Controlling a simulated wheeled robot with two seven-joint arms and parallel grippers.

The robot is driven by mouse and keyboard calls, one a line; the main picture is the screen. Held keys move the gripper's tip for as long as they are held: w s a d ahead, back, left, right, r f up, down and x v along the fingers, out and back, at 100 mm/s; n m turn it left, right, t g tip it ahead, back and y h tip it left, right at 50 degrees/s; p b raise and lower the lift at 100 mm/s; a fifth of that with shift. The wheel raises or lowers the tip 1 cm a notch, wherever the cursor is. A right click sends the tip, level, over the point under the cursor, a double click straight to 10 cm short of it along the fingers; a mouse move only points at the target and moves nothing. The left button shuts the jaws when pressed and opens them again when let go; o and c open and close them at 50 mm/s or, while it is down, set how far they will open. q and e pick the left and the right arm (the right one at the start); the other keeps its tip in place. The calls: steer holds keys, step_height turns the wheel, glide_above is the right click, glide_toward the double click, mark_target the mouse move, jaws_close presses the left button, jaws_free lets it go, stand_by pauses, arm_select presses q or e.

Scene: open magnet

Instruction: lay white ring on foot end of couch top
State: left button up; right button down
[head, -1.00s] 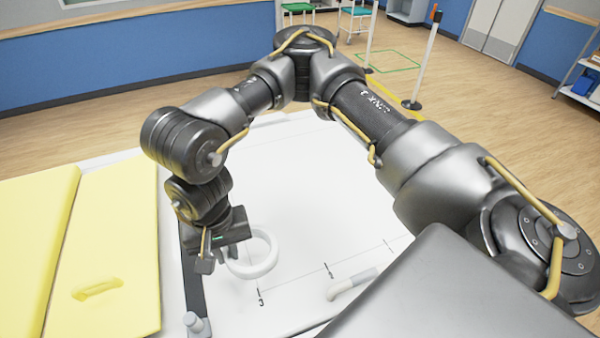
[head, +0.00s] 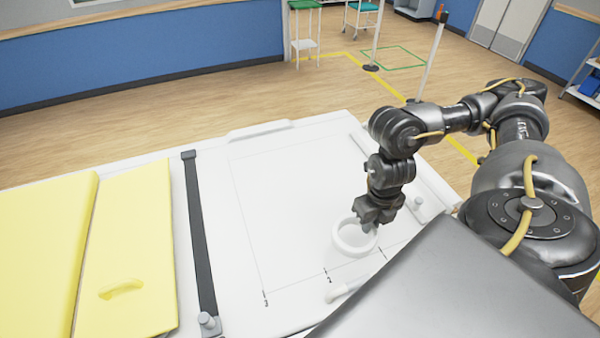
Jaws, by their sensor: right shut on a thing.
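The white ring (head: 341,247) is over the bare white right part of the couch top (head: 290,210), near the front edge and to the right of the "2" mark. My right gripper (head: 372,226) is shut on the ring's far right rim. The ring looks roughly level. I cannot tell whether it touches the surface or hangs just above it. The fingertips are partly lost against the ring. My left gripper is not in view.
Yellow pads (head: 130,250) cover the couch's left part. A dark strap (head: 198,225) crosses the top beside them. A white handle (head: 350,289) is at the front edge. The marked white area is otherwise clear.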

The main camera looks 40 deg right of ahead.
steer(key=shift+d+m, duration=0.1)
steer(key=shift+m, duration=0.2)
steer(key=w+f, duration=0.4)
steer(key=w, duration=0.5)
steer(key=b, duration=0.1)
glide_toward(328, 223)
steer(key=shift+s+f, duration=0.7)
steer(key=shift+s, duration=0.05)
steer(key=shift+w+f, duration=0.35)
steer(key=shift+w, duration=0.1)
steer(key=shift+w+f, duration=0.1)
steer(key=shift+f, duration=0.1)
steer(key=shift+w+f+b, duration=0.1)
steer(key=shift+f+b, duration=0.2)
steer(key=shift+f, duration=1.35)
